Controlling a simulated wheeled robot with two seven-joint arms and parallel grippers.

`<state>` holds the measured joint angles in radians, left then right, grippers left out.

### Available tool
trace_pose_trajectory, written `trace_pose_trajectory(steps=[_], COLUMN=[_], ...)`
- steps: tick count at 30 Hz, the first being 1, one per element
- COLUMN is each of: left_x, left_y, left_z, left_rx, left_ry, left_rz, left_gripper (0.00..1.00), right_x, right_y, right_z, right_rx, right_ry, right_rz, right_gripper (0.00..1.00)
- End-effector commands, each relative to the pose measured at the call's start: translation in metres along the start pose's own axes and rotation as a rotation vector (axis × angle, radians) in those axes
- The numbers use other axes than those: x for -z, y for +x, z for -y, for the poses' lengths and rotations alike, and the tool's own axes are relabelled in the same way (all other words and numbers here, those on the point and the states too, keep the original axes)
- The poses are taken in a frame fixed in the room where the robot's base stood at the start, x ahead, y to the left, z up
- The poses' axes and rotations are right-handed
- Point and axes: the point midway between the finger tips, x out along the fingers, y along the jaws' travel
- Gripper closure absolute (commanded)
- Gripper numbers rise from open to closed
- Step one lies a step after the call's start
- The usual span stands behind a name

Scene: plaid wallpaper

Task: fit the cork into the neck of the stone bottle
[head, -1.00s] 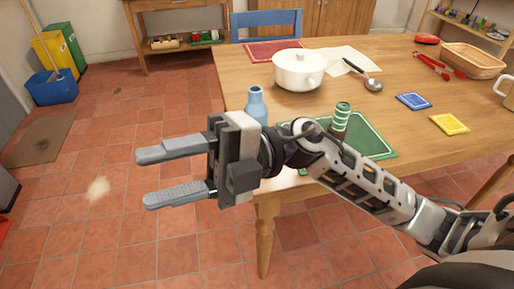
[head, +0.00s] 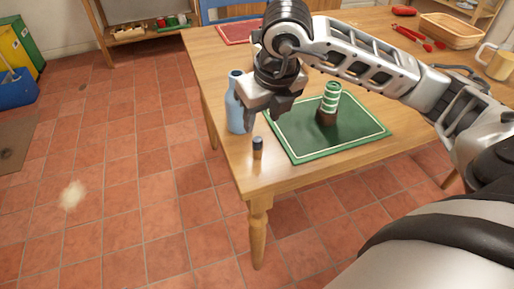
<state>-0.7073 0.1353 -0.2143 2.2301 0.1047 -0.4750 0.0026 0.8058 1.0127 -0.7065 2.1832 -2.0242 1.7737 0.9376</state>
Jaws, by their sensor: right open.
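A small dark cylinder with a tan top, which looks like the cork (head: 257,148), stands on the near left corner of the table. A slim blue bottle (head: 235,105), which looks like the stone bottle, stands upright behind it near the left table edge. Its neck top shows; my gripper overlaps its right side. My right gripper (head: 268,112) is open and points down, beside the bottle in the picture and above and behind the cork. I cannot tell whether it touches the bottle. Nothing shows between its fingers. My left gripper is not in view.
A green mat (head: 357,143) lies to the right, with a green-and-white striped object with a brown base (head: 330,101) on it. A red mat (head: 232,33), a basket (head: 452,31), red tongs (head: 412,37) and a mug (head: 496,62) are farther back.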

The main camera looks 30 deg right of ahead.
Motion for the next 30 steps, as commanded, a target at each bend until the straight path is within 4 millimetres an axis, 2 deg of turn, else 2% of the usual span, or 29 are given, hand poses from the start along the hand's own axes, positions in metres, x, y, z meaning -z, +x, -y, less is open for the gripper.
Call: trace_pose_trajectory(steps=[3,10,18,27,29,30], left_x=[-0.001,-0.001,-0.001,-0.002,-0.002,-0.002], left_y=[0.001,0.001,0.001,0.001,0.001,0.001], left_z=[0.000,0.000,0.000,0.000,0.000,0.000], left_rx=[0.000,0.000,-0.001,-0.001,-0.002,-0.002], left_ry=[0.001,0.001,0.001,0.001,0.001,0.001], left_rz=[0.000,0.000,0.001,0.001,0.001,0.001], left_gripper=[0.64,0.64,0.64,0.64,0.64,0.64], right_x=[0.001,0.002,0.005,0.005,0.004,0.004], right_y=[0.017,0.033,0.070,0.076,0.076,0.075], right_z=[0.000,0.000,-0.001,-0.001,-0.001,-0.001], right_rx=[-0.001,-0.001,-0.003,-0.003,-0.003,-0.003], right_ry=[0.000,0.000,0.000,-0.001,-0.001,-0.001], right_rz=[-0.003,-0.005,-0.003,-0.001,-0.001,-0.001], right_gripper=[0.55,0.55,0.55,0.55,0.69,0.80])
